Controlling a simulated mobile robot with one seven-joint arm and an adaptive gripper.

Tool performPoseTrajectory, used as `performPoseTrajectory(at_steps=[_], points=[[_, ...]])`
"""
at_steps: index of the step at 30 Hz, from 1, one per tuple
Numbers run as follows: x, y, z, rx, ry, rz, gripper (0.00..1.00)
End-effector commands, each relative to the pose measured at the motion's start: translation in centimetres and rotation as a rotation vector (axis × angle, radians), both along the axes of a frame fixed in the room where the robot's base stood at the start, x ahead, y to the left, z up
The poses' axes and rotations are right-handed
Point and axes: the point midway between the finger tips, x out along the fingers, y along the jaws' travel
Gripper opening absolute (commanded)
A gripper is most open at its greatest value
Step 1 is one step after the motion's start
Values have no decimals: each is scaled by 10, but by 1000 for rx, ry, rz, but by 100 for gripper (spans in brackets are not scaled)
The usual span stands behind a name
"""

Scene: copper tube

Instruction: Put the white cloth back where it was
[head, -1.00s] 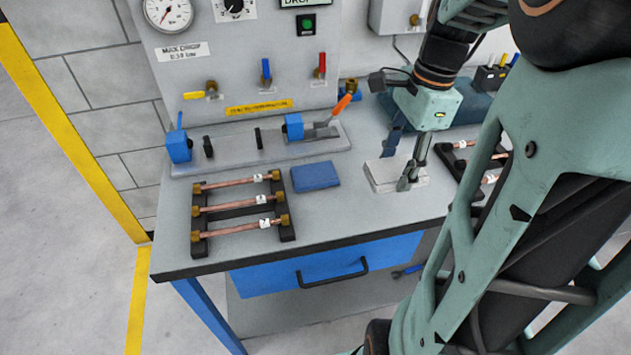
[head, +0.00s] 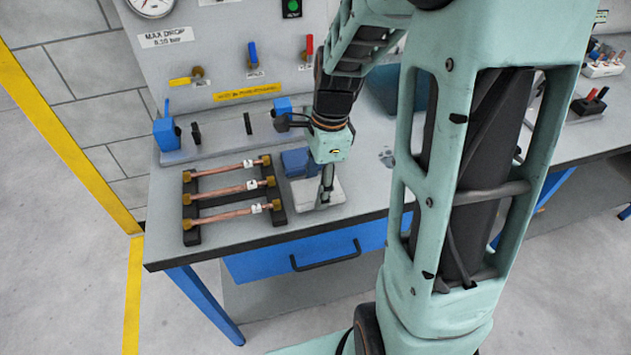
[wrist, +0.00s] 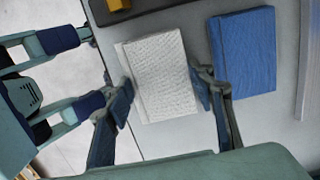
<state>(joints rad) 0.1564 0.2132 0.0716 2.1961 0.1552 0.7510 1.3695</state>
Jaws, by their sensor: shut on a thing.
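The white cloth (head: 306,191) is a folded pad above or on the grey bench, between the tube rack and my arm. My gripper (head: 325,197) is shut on it, one finger at each side edge. The wrist view shows the cloth (wrist: 160,75) flat between the fingers of my gripper (wrist: 165,82). I cannot tell whether the cloth touches the bench. The folded blue cloth (head: 294,160) lies just behind it in the head view, partly hidden by my gripper; in the wrist view the blue cloth (wrist: 245,52) lies to the right, with a narrow gap.
A rack of copper tubes (head: 226,192) stands close to the left. A fixture with blue blocks (head: 167,134) runs along the back below the valve panel (head: 220,50). A small dark patch (head: 388,158) marks the clear bench to the right. The bench's front edge is near.

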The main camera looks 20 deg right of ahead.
Motion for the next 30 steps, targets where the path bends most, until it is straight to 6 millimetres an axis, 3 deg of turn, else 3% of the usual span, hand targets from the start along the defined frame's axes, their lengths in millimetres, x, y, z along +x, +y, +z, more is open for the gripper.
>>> performPoseTrajectory(at_steps=[14, 15, 18, 30], points=[[1, 0, -12, 0, -2, 0, 27], [1, 0, -10, 0, -2, 0, 54], [1, 0, -10, 0, -2, 0, 65], [1, -1, -3, 0, -3, 1, 67]])
